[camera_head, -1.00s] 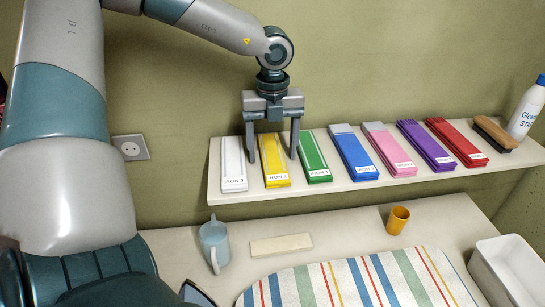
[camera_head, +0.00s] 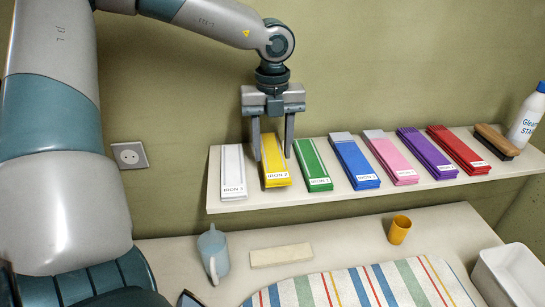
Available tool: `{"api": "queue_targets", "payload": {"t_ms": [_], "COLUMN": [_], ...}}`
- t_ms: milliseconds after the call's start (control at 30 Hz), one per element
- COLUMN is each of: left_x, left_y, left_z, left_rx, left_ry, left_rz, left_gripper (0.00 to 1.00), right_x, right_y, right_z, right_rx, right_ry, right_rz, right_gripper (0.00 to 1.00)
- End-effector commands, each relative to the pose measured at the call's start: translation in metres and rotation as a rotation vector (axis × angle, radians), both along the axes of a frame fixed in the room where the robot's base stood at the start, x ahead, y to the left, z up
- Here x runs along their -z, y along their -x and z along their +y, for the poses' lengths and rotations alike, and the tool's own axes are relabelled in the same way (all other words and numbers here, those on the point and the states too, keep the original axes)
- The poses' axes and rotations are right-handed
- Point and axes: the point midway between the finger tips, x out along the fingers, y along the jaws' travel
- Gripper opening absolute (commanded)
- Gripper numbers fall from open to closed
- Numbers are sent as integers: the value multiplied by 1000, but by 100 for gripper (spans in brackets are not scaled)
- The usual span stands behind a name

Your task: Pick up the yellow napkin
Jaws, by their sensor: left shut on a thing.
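The yellow napkin (camera_head: 275,168) is a folded strip with a white label at its front end, on the wall shelf between the white napkin (camera_head: 233,172) and the green napkin (camera_head: 312,166). My left gripper (camera_head: 272,155) points down over the yellow napkin, with one finger on each side of it, and is shut on it. The napkin looks slightly raised at its front end; whether it is clear of the shelf is hard to tell. My right gripper is not in view.
The shelf (camera_head: 300,202) also holds blue (camera_head: 354,162), pink (camera_head: 391,157), purple (camera_head: 427,153) and red (camera_head: 459,149) napkins, a brush (camera_head: 496,141) and a bottle (camera_head: 527,117).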

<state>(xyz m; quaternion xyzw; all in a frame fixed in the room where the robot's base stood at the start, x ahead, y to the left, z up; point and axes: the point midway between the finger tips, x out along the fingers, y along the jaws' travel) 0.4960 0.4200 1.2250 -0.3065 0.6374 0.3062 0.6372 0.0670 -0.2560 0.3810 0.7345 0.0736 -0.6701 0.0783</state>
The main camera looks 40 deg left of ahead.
Motion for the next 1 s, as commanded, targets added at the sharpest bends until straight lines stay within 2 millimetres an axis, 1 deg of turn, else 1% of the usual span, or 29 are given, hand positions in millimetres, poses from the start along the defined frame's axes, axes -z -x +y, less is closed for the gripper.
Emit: {"api": "queue_targets", "payload": {"t_ms": [33, 167, 267, 500, 700, 800, 900, 1000], "left_x": [-6, -32, -58, -130, -185, -207, -225, -238], "left_y": [-1, -1, -1, -2, -1, -1, 0, -1], "left_z": [0, 0, 0, 0, 0, 0, 0, 0], "left_rx": [-1, -2, -1, -3, -3, -2, -1, -2], "left_ry": [-3, -2, -2, -4, -2, -2, 0, -1], "left_rz": [-6, -8, -9, -8, -5, -3, -3, -2], "left_gripper": [23, 23, 23, 23, 23, 23, 23, 23], "right_x": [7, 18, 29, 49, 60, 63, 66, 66], "right_y": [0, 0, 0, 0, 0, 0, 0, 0], "right_z": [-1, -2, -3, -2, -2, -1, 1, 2], "right_rx": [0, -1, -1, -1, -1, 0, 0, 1], "right_ry": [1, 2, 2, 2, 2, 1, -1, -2], "right_rz": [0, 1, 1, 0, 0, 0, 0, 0], "right_gripper": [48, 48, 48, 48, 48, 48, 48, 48]}}
